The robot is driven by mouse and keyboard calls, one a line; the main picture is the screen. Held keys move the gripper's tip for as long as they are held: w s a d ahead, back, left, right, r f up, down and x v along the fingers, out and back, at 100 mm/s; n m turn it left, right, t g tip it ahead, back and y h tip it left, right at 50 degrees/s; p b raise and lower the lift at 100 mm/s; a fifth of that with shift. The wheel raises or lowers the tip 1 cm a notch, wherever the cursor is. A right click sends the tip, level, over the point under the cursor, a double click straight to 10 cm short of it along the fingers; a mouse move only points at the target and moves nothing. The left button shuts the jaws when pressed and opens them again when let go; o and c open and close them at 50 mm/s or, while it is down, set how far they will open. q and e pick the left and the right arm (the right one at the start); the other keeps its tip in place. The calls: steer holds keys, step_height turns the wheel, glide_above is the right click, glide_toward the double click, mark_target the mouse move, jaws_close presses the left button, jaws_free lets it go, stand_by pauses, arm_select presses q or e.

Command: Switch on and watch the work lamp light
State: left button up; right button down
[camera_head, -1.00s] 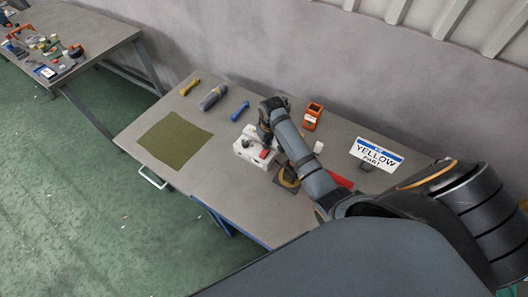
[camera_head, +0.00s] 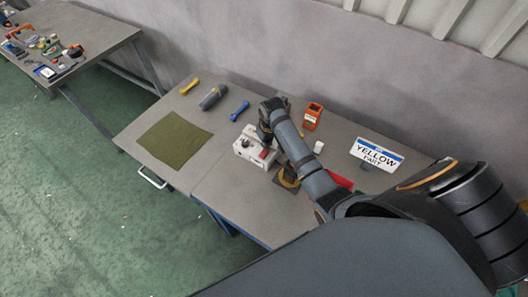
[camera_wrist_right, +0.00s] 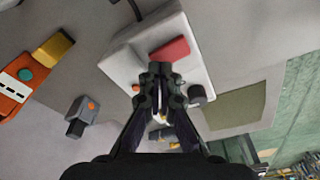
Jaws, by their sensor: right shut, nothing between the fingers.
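A white switch box (camera_head: 244,152) with a red rocker (camera_head: 264,154) and a dark knob stands on the workbench in the head view. In the right wrist view the white box (camera_wrist_right: 130,58), its red rocker (camera_wrist_right: 170,49) and its dark knob (camera_wrist_right: 197,95) show close up. My right gripper (camera_wrist_right: 160,72) is shut and empty, its tips over the box just beside the rocker; I cannot tell if they touch. In the head view my right arm hides part of the box. No work lamp can be clearly made out. My left gripper is out of view.
A dark piece with an orange ring (camera_head: 288,178) lies close to the arm. A green mat (camera_head: 174,140) and several tools lie left. The bench front is bare.

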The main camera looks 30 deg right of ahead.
steer(key=shift+f+b, duration=0.3)
steer(key=shift+f, duration=0.45)
step_height(320, 180, up, 3)
steer(key=shift+f+p, duration=0.1)
steer(key=shift+p, duration=1.15)
steer(key=shift+r+b, duration=0.25)
steer(key=shift+b, duration=0.05)
steer(key=shift+r, duration=1.85)
